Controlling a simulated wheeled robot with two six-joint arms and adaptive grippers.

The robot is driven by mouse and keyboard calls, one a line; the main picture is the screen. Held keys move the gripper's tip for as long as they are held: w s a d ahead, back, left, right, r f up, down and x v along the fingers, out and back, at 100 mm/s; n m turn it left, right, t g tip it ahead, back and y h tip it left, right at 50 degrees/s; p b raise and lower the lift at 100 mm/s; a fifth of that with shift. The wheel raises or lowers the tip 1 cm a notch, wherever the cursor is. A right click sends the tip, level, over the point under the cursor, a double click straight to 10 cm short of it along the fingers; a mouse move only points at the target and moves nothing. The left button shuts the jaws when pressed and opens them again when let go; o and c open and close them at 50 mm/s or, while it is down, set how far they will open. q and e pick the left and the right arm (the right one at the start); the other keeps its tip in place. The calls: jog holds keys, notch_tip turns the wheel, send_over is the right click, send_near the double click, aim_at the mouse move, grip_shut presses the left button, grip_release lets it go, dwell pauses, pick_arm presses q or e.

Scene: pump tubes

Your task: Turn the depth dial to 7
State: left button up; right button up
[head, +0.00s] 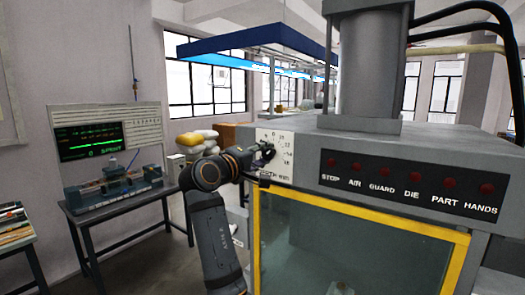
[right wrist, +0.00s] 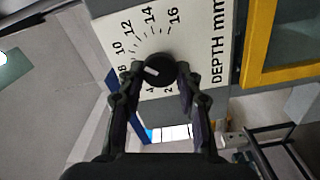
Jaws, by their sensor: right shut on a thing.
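The depth dial (head: 268,150) is a round black knob on a white scale plate at the left of the grey machine's front. In the right wrist view the dial (right wrist: 160,69) has a short white pointer line aimed left, roughly toward the 8; the exact reading cannot be told. The white scale plate (right wrist: 195,50) shows 2, 4, 8, 10, 12, 14, 16 and "DEPTH mm"; the 6 is hidden by a finger. My right gripper (right wrist: 158,77) is shut on the dial, one finger on each side. My left gripper is out of view.
The machine has a row of red lamps (head: 415,178) right of the dial. Below is a yellow-framed clear guard (head: 350,245). A bench with a screen (head: 90,140) stands at the left. Floor between bench and machine is open.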

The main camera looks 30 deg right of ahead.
jog(key=n+p, duration=0.3)
jog(key=n, duration=0.2)
jog(key=shift+r+n+p, duration=0.15)
jog(key=shift+n+p, duration=0.15)
jog(key=shift+p, duration=0.05)
jog(key=n+p, duration=0.2)
jog(key=n, duration=0.1)
jog(key=shift+p, duration=0.3)
jog(key=shift+n+p, duration=0.65)
jog(key=shift+n, duration=0.45)
jog(key=shift+s, duration=0.1)
jog(key=o, duration=0.9)
jog(key=shift+d, duration=0.1)
jog(key=shift+c, duration=0.2)
jog(key=shift+o, duration=1.4)
jog(key=shift+d+f, duration=0.15)
jog(key=shift+f, duration=0.15)
jog(key=shift+r, duration=0.1)
